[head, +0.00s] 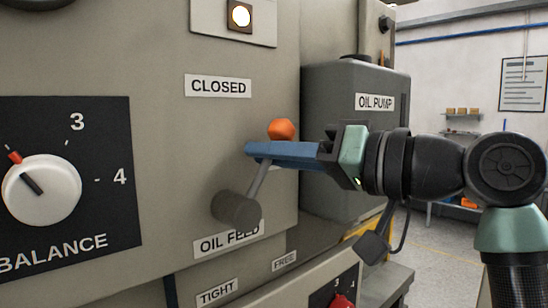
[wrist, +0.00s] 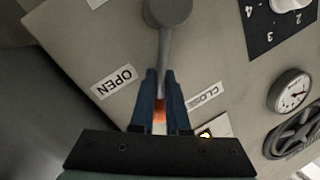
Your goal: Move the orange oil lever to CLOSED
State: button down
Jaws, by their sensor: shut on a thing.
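The oil lever has an orange knob (head: 281,129), a grey rod and a round grey hub (head: 236,207) on the machine panel, just above the OIL FEED label (head: 228,240). The rod tilts up and to the right from the hub. My gripper (head: 255,151) reaches in from the right with its blue fingers shut on the lever, just below the knob. In the wrist view the orange knob (wrist: 159,112) shows between the fingers and the hub (wrist: 167,10) is at the top. The CLOSED label (head: 218,86) is above and left of the knob. The OPEN label (wrist: 114,81) shows in the wrist view.
A white BALANCE dial (head: 42,190) is on the panel at left. A lit lamp (head: 240,16) is above the CLOSED label. The grey OIL PUMP box (head: 340,95) stands behind my gripper. A red knob (head: 342,302) is at the bottom. The panel around the lever looks clear.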

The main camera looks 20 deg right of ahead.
jog(key=n, duration=0.1)
jog(key=a+n, duration=0.1)
jog(key=a+r, duration=0.1)
jog(key=shift+s+n+g+b, duration=0.3)
jog(key=shift+n+g+b, duration=0.1)
jog(key=shift+s+a+r+n+h+b, duration=0.1)
jog(key=shift+s+a+n+h+b, duration=0.25)
jog(key=shift+a+n, duration=0.35)
jog(key=shift+s+a+r+n+h+b, duration=0.15)
jog(key=shift+a+n+h, duration=0.3)
jog(key=shift+n, duration=0.55)
jog(key=shift+f, duration=0.1)
jog(key=c, duration=0.9)
grip_release()
